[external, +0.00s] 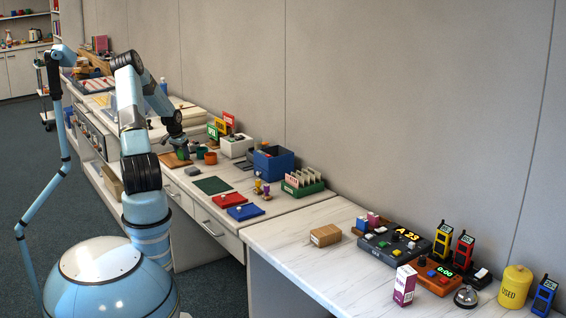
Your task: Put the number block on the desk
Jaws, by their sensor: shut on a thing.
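My gripper (181,147) points down over the far part of the counter. It is shut on a small green block (183,154), mostly hidden by the fingers. I cannot make out a number on this block. A brown board (172,161) lies just below it; I cannot tell whether the block touches the board. The white marbled desk (290,242) stands at the front right, with bare top at its left side.
A green mat (212,185), red tray (228,199) and blue tray (245,212) lie on the near counter. A blue bin (272,163) and green card box (302,183) stand behind. The desk holds a cardboard box (325,236), consoles (394,245) and a yellow canister (515,288).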

